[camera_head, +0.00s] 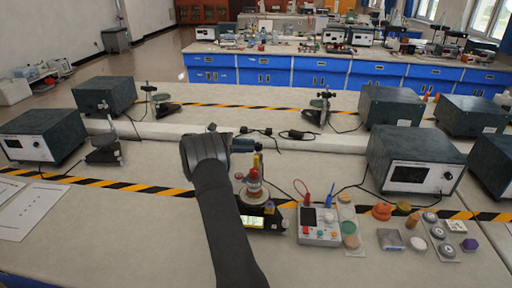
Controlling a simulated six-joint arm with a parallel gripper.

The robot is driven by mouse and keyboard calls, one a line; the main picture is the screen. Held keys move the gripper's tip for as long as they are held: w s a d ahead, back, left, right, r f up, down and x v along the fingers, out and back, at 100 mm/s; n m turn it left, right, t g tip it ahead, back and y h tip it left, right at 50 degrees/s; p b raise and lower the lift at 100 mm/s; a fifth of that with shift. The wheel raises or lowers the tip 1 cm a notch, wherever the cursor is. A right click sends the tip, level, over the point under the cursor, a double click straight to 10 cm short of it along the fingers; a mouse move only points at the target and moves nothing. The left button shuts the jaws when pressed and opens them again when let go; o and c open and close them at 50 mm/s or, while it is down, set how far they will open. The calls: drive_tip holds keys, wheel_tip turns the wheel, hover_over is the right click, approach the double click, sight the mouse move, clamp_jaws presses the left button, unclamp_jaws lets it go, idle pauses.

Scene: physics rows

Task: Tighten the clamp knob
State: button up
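A small apparatus (253,186) with a red and white middle, a yellow upper part and a dark base stands on the front bench, just right of my arm. The clamp knob is too small to pick out with certainty; it may be on this apparatus or hidden behind my arm. My dark arm rises from the bottom edge and bends at the top. My gripper (243,145) seems to be the dark part right of that bend, above and close to the apparatus. Its fingers are too small and partly hidden, so I cannot tell whether they hold anything.
A control box (319,226) with red and blue leads stands right of the apparatus. Small discs and weights (437,233) lie further right. Dark instrument boxes (415,160) stand at both sides. Papers (30,209) lie at the left. The bench between papers and arm is clear.

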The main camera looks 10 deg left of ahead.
drive_tip(key=a, duration=0.3)
drive_tip(key=shift+s, duration=0.1)
drive_tip(key=shift+o, duration=0.3)
drive_tip(key=s+a+n+t+y, duration=0.2)
drive_tip(key=s+a+n+t, duration=0.2)
drive_tip(key=s+a+t, duration=0.25)
drive_tip(key=x, duration=1.7)
drive_tip(key=shift+w+n, duration=0.2)
drive_tip(key=shift+n, duration=0.1)
drive_tip(key=c, duration=0.7)
